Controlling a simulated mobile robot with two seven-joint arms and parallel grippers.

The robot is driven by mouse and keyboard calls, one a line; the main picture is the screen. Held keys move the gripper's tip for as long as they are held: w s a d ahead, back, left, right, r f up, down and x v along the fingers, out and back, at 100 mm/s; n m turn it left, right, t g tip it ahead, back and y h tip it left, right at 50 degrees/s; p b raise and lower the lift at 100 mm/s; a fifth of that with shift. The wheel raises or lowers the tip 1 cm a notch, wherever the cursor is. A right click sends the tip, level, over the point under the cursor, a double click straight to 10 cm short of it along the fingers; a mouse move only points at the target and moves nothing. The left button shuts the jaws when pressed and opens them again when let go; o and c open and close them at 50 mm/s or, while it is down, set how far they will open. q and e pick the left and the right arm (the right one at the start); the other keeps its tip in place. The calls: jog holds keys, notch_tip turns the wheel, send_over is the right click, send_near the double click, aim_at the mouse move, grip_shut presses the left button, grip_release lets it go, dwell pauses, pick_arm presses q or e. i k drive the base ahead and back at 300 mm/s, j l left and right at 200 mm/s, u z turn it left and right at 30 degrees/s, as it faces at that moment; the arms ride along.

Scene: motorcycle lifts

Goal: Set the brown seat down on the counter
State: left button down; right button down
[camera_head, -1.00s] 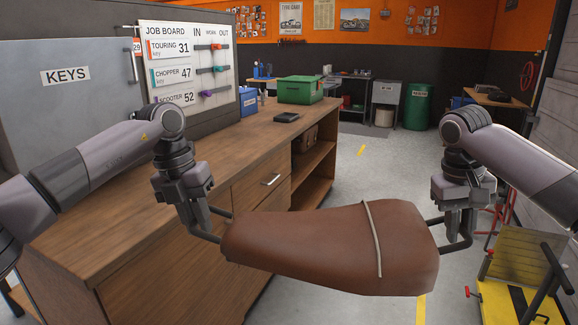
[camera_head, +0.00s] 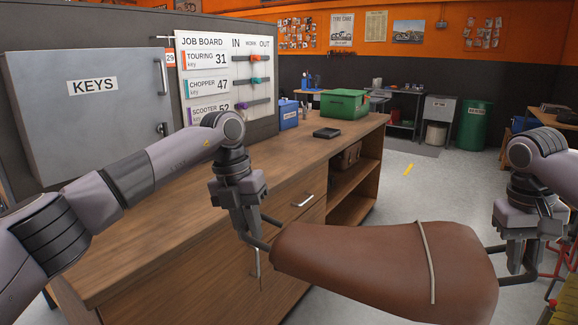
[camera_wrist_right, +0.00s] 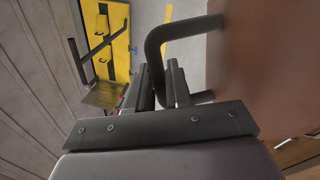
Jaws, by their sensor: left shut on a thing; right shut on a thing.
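The brown seat (camera_head: 370,262), with a pale strap across it, hangs level between my two grippers in the head view. It is in front of the counter's drawers and lower than the wooden counter top (camera_head: 165,225). My left gripper (camera_head: 258,240) is shut on the dark handle at the seat's left end. My right gripper (camera_head: 520,262) is shut on the dark handle at its right end. In the right wrist view the handle (camera_wrist_right: 153,45) passes between the right fingers, with the seat (camera_wrist_right: 270,60) at the right edge.
A black tray (camera_head: 327,133), a green toolbox (camera_head: 345,104) and a blue box (camera_head: 289,115) stand at the counter's far end. The grey key cabinet (camera_head: 90,125) and job board (camera_head: 222,80) stand along its back. The near counter top is clear.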

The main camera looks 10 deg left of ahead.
aim_at(266, 161)
jog(key=i+l, duration=0.25)
jog(key=i, duration=0.15)
jog(key=i+l, duration=0.25)
jog(key=i, duration=0.15)
jog(key=i+l, duration=0.1)
jog(key=i, duration=2.7)
jog(key=i+u, duration=0.2)
jog(key=u, duration=0.2)
